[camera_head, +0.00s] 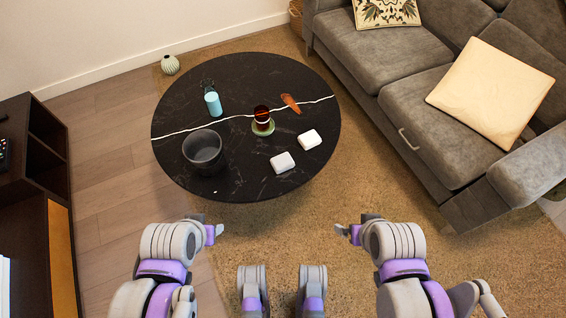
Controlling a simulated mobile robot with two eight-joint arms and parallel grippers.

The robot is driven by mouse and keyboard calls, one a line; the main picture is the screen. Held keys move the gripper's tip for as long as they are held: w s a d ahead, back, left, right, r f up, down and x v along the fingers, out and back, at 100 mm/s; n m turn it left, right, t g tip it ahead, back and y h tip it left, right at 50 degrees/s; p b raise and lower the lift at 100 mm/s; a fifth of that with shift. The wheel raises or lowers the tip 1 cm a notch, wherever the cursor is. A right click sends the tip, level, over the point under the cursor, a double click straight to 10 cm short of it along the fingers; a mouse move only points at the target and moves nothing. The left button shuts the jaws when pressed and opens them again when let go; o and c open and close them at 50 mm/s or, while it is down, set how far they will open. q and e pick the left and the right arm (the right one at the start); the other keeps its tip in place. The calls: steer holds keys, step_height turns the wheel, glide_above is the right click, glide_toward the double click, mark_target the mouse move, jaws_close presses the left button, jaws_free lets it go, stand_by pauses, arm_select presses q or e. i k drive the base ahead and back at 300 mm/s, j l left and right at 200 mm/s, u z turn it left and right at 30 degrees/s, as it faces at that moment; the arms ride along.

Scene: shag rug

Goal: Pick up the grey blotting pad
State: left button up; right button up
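I see nothing that is plainly a grey blotting pad. Two small pale, whitish rounded-square pieces lie on the right front part of the round black table (240,180). One pale piece (283,162) is nearer the front edge, and the other pale piece (310,140) is farther back and to the right. My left gripper (219,232) is in front of the table's near edge, left of centre. My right gripper (342,231) is in front of the table, to the right. Both look apart from everything on the table; their finger gaps are too small to read.
The table also holds a dark bowl (203,148), a light-blue cylinder (213,104), a dark red glass (261,115) on a green coaster (263,129) and an orange-brown item (291,103). A grey sofa (420,105) stands right; a dark cabinet (45,150) stands left. Rug is clear in front.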

mark_target(281, 164)
steer(key=i+j+z, duration=0.1)
steer(key=z, duration=0.35)
steer(key=j+z, duration=0.25)
steer(key=z, duration=0.25)
steer(key=j+z, duration=0.2)
steer(key=z, duration=0.25)
steer(key=i, duration=0.05)
